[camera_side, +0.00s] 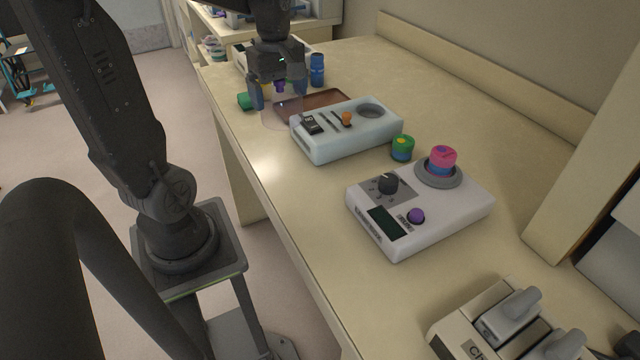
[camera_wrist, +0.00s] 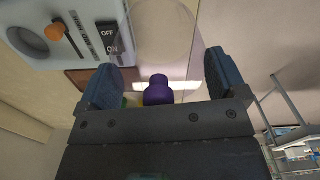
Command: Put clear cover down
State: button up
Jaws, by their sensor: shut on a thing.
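My gripper (camera_side: 280,92) is shut on the clear cover (camera_side: 284,113), a see-through dome with a purple knob on top. The knob (camera_wrist: 157,92) shows between my two blue-grey fingers in the wrist view. The cover is near the table's left edge, in front of a brown tray (camera_side: 325,99) and left of the white switch box (camera_side: 345,148). I cannot tell whether its rim touches the table. The switch box has an ON/OFF switch, an orange knob (camera_side: 346,118) and a round grey recess (camera_side: 370,110). It also shows in the wrist view (camera_wrist: 75,50).
A green piece (camera_side: 245,101) lies left of my gripper and a blue bottle (camera_side: 317,70) stands behind it. A pink and blue jar (camera_side: 442,160) sits on the nearer white device (camera_side: 450,215). The right rear tabletop is clear.

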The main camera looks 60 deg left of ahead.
jog(key=shift+n, duration=0.3)
jog(key=shift+w+d+f, duration=0.6)
jog(key=shift+d+f, duration=0.95)
jog(key=shift+f, duration=0.55)
jog(key=shift+w+d+f, duration=0.6)
jog(key=shift+d+f, duration=0.95)
jog(key=shift+f, duration=0.5)
jog(key=shift+w+d+f, duration=0.6)
jog(key=shift+d+f, duration=0.95)
jog(key=shift+f, duration=0.55)
jog(key=shift+f, duration=0.15)
jog(key=o, duration=0.6)
jog(key=shift+o, duration=0.2)
